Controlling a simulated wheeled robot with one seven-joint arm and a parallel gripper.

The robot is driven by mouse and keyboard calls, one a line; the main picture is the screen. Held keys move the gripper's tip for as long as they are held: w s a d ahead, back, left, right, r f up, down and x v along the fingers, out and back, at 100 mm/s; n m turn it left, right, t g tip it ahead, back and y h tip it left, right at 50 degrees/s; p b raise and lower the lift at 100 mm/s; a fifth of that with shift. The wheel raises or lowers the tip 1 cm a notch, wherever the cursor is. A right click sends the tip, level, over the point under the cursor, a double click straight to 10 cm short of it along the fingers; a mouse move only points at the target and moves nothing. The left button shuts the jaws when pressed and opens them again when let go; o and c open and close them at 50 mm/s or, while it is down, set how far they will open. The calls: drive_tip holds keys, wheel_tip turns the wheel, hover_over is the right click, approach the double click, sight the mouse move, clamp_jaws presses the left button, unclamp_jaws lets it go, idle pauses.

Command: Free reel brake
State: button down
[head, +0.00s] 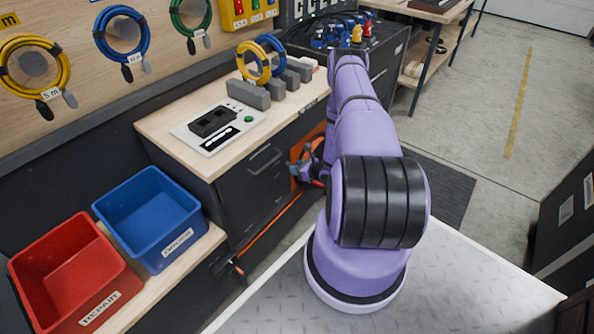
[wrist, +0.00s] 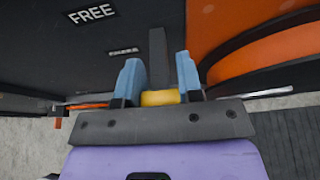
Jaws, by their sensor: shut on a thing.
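In the wrist view, my gripper (wrist: 159,72) has its two blue fingers on either side of the brake lever, a dark grey bar (wrist: 157,46) with a yellow end (wrist: 160,98). The gripper is shut on the lever; the exact contact is partly hidden. A white FREE label (wrist: 91,13) is to the left of the lever on a dark panel. The orange reel (wrist: 228,30) is to the right of the lever. In the head view, the orange reel (head: 296,182) shows low beside the bench, with my gripper close to it and partly hidden by my arm.
A smaller label (wrist: 123,50), too small to read surely, is near the lever. The workbench (head: 160,122) above carries a panel with a black socket (head: 212,121) and several grey blocks. A red REPAIR bin (head: 115,268) and a blue bin (head: 190,216) stand at lower left.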

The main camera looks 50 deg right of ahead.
drive_tip(key=shift+w+r+g, duration=0.2)
drive_tip(key=shift+r+g, duration=0.55)
drive_tip(key=shift+g, duration=0.55)
drive_tip(key=c, duration=0.8)
unclamp_jaws()
drive_tip(key=shift+o, duration=0.2)
drive_tip(key=shift+r, duration=0.1)
drive_tip(key=a+v, duration=0.1)
drive_tip(key=v, duration=0.9)
drive_tip(key=shift+s+d+r, duration=0.25)
drive_tip(key=shift+d+r, duration=0.05)
drive_tip(key=shift+d, duration=0.1)
